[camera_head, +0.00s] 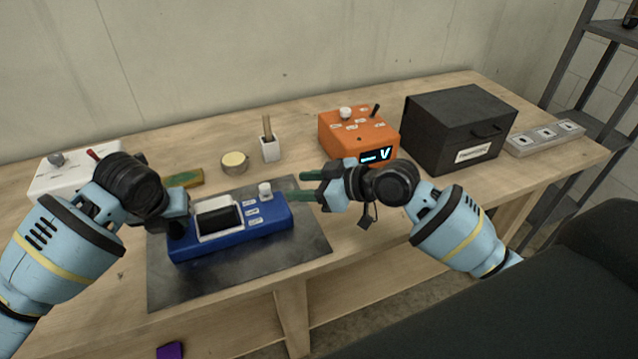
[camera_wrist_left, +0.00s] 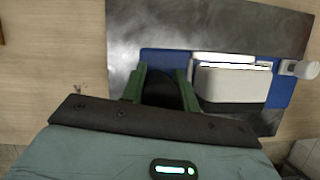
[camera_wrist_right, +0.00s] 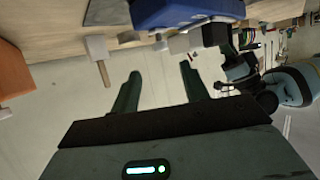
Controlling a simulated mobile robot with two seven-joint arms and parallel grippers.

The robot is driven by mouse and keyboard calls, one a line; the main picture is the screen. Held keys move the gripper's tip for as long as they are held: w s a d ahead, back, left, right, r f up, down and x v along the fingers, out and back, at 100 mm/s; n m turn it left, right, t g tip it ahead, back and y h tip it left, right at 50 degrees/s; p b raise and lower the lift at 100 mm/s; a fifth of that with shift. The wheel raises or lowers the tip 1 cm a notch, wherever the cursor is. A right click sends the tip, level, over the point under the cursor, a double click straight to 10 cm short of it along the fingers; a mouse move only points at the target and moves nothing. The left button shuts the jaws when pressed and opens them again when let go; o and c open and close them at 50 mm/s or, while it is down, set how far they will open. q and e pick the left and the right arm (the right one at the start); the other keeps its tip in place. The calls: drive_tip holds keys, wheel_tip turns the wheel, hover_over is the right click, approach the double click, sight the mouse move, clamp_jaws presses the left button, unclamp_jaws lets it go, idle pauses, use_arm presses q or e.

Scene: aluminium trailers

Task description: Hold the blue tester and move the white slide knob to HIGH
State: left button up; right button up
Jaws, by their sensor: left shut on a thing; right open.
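The blue tester (camera_head: 240,238) lies on a dark metal mat (camera_head: 165,290) at the front of the bench. It carries a white-framed dark screen and a row of small labels too small to read. The white slide knob (camera_head: 265,190) stands at the far end of that row; it also shows in the left wrist view (camera_wrist_left: 302,69). My left gripper (camera_head: 178,222) is shut on a dark grip at the tester's left end, with a finger on each side in the left wrist view (camera_wrist_left: 161,72). My right gripper (camera_head: 306,187) is open and empty, right of the knob and apart from it.
An orange meter (camera_head: 345,140) and a black box (camera_head: 460,130) stand behind and right. A white cup with a brush (camera_head: 270,150), a round tin (camera_head: 234,162), a green-topped block (camera_head: 185,179) and a white switch box (camera_head: 70,178) stand behind the tester.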

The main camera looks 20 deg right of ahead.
use_arm(q)
drive_tip(key=shift+f, duration=0.1)
use_arm(e)
drive_tip(key=shift+v, duration=1.8)
use_arm(q)
drive_tip(key=o, duration=1.2)
drive_tip(key=v, duration=1.2)
